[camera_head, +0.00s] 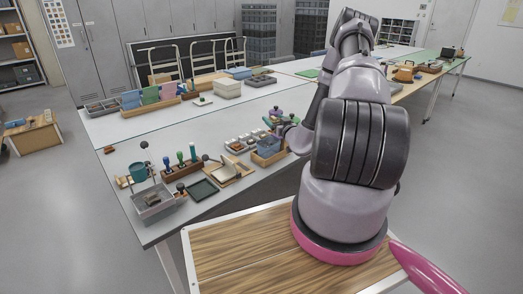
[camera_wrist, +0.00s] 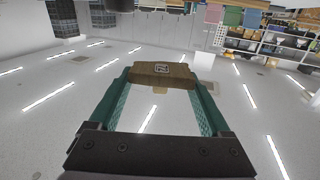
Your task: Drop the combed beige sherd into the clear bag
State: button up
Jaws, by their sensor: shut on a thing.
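In the wrist view my gripper (camera_wrist: 162,79) has two teal fingers, shut on a tan-beige sherd (camera_wrist: 180,72). The sherd lies crosswise between the fingertips and carries a small white label with a dark mark. Combing on its surface cannot be made out. It is held up in the air, with a pale surface and bright light strips behind it. In the head view my arm hides the gripper and the sherd. I cannot pick out a clear bag in either view.
Colored files (camera_head: 150,95) stand farther back. A wooden-topped surface (camera_head: 235,250) is bare in front.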

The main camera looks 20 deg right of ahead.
jog(key=shift+f, duration=2.1)
jog(key=o, duration=1.2)
jog(key=s, duration=1.1)
jog(key=shift+d, duration=0.15)
jog(key=shift+w, duration=0.1)
